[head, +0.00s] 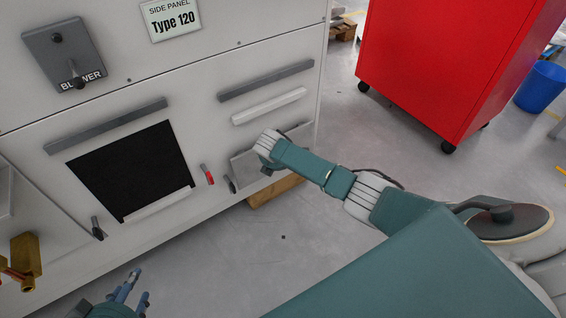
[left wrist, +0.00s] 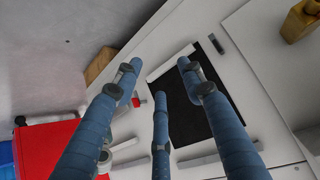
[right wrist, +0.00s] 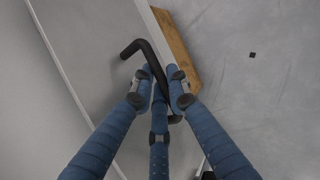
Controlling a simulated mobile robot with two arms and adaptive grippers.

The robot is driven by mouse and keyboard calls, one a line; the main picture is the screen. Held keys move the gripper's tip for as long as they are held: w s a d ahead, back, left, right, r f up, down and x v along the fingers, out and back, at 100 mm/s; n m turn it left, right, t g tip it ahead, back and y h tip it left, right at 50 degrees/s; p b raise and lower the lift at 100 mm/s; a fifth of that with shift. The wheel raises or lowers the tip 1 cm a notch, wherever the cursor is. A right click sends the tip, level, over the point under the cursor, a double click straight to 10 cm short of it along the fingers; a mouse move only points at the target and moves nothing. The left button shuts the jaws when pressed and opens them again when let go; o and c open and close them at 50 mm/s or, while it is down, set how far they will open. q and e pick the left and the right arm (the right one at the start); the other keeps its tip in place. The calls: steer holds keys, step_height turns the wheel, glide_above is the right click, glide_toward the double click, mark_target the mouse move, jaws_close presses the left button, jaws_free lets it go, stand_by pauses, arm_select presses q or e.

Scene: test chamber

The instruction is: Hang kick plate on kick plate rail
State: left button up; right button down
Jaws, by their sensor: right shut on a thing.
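A flat grey plate (head: 240,168), seemingly the kick plate, stands low against the cabinet's right bay; it also shows in the right wrist view (right wrist: 100,50). My right gripper (right wrist: 160,75) is shut on its bent black handle (right wrist: 136,47). In the head view my right wrist hides the fingers and part of the plate. A white bar (head: 268,106) and a dark grey bar (head: 265,81) run above the plate; I cannot tell which is the rail. My left gripper (head: 128,292) is open and empty at the bottom left; its spread fingers fill the left wrist view (left wrist: 158,80).
A wooden block (head: 275,192) lies on the floor below the plate. A black panel (head: 130,170) and a red-tipped lever (head: 207,174) are left of it. A brass fitting (head: 25,255) sticks out at far left. A red cart (head: 440,60) stands right; floor between is clear.

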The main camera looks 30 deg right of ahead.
arm_select(q)
steer(key=shift+w+d+r+t, duration=0.25)
steer(key=shift+w+r+t, duration=0.15)
steer(key=shift+w+r, duration=0.25)
steer(key=shift+w+d+r+t, duration=0.25)
steer(key=shift+w+r+t, duration=0.15)
steer(key=shift+w+r, duration=0.15)
arm_select(e)
steer(key=shift+w+r, duration=0.1)
steer(key=shift+w, duration=0.3)
